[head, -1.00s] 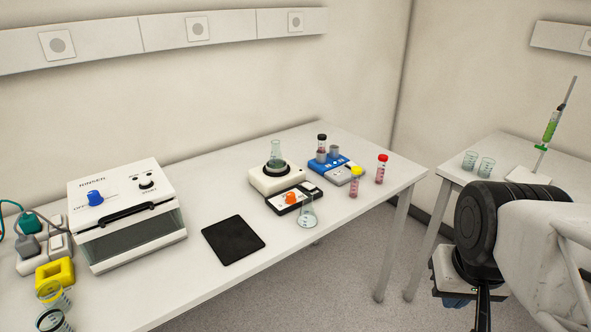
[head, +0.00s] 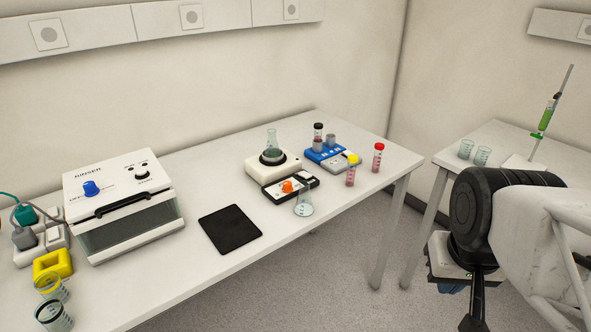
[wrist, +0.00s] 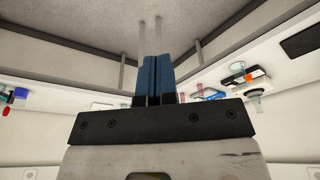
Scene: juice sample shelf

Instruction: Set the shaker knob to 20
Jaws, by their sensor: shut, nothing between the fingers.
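A small white and black control box with an orange knob (head: 287,187) sits on the main table. Behind it is a white device (head: 258,173) with a round black top, and a flask (head: 271,144) stands on it. A larger white box (head: 110,180) at the left has a blue knob (head: 91,188). I cannot tell which unit is the shaker, and dial numbers are too small to read. My gripper's blue fingers (wrist: 153,80) are together and empty in the wrist view. In the head view, my gripper is at the lower right, off the table and far from both knobs.
A clear flask (head: 304,206) stands in front of the orange-knob box. Nearby are a blue device (head: 328,155) and tubes with yellow (head: 351,172) and red (head: 378,157) caps. A black pad (head: 230,230) lies flat. A side table (head: 497,135) stands at right.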

